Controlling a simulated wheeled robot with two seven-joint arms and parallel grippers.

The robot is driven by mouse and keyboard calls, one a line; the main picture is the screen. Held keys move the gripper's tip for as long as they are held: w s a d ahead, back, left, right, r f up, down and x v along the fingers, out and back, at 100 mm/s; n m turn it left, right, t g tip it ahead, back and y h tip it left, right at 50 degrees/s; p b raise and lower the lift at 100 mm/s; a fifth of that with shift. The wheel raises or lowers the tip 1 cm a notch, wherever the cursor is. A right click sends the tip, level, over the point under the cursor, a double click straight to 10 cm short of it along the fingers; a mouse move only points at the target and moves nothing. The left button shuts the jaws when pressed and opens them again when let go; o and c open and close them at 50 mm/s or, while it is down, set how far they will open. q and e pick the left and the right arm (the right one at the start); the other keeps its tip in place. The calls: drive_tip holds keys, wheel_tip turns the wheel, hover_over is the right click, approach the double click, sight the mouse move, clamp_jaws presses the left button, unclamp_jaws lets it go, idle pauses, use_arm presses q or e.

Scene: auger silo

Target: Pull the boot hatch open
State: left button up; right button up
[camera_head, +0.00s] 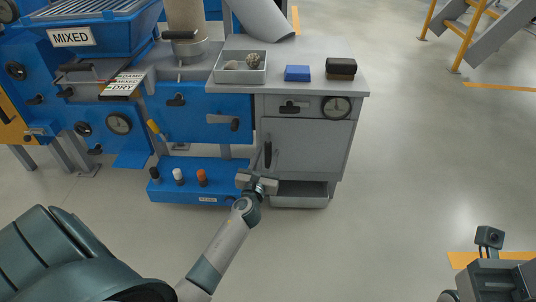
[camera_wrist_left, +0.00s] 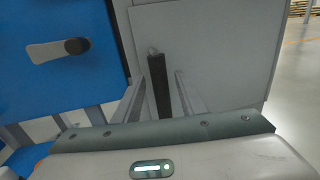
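The boot hatch appears to be the grey door (camera_head: 308,147) on the front of the grey cabinet, and it looks closed. Its black upright handle (camera_head: 267,154) is at the door's left edge. In the left wrist view the handle (camera_wrist_left: 158,85) stands between the two fingers of my left gripper (camera_wrist_left: 165,82), with gaps visible on both sides. In the head view my left gripper (camera_head: 262,177) is just below and in front of the handle, open. My right gripper (camera_head: 495,272) is partly visible at the bottom right; its fingers are not clear.
A grey bin (camera_head: 299,200) sits below the door. A blue low box (camera_head: 188,192) with several knobs stands to the left. The cabinet top holds a grey tray (camera_head: 225,76), a blue block (camera_head: 297,73) and a dark block (camera_head: 341,67).

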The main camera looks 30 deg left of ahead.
use_arm(q)
drive_tip(key=shift+x, duration=0.8)
clamp_jaws()
drive_tip(key=shift+s, duration=0.1)
